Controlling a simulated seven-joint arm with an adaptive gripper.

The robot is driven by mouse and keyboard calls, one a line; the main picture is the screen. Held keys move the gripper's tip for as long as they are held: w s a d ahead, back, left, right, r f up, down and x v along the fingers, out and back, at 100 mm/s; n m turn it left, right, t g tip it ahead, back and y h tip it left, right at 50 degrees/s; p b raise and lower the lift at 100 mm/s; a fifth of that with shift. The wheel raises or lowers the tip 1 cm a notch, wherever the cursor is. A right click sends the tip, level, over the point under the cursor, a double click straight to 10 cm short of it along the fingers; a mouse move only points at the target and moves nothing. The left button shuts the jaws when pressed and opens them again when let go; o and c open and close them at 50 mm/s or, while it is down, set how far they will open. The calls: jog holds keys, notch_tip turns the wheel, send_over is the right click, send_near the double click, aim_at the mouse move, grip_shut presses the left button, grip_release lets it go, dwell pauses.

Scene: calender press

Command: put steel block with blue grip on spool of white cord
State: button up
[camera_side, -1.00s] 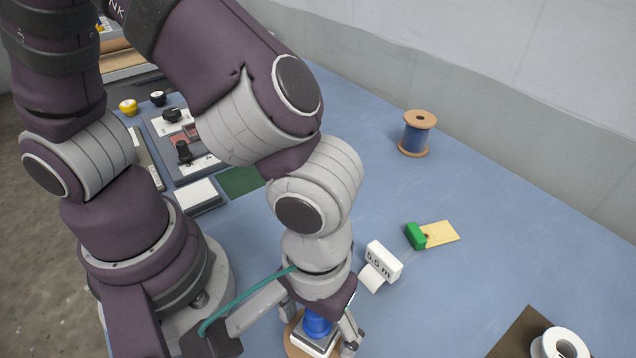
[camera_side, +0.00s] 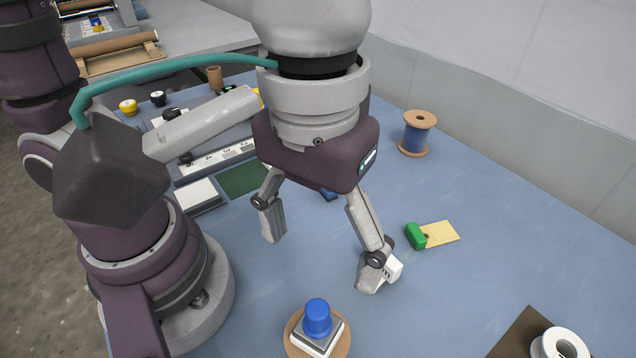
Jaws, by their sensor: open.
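The steel block with blue grip (camera_side: 317,319) sits at the bottom centre of the side view. It rests on a round tan flange (camera_side: 340,346), which looks like the top of the spool of white cord; the cord itself is hidden. The block's blue knob points up. My gripper (camera_side: 320,262) is open and empty, above and behind the block and apart from it. Its two fingers are spread wide, and the right finger partly covers a white tag.
A spool of blue cord (camera_side: 416,134) stands at the back right. A green block on a yellow card (camera_side: 437,235) lies right of my gripper. A white roll (camera_side: 562,345) sits on a brown board at bottom right. A control panel is behind left. The right of the table is mostly clear.

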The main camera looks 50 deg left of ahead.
jog(key=w+a+m+t, duration=0.2)
jog(key=a, duration=0.6)
jog(key=w+a+m+t, duration=0.2)
jog(key=a+t, duration=0.1)
jog(key=a, duration=0.6)
jog(key=shift+w+a+r, duration=0.25)
jog(key=shift+w+r, duration=0.05)
jog(key=shift+r, duration=0.05)
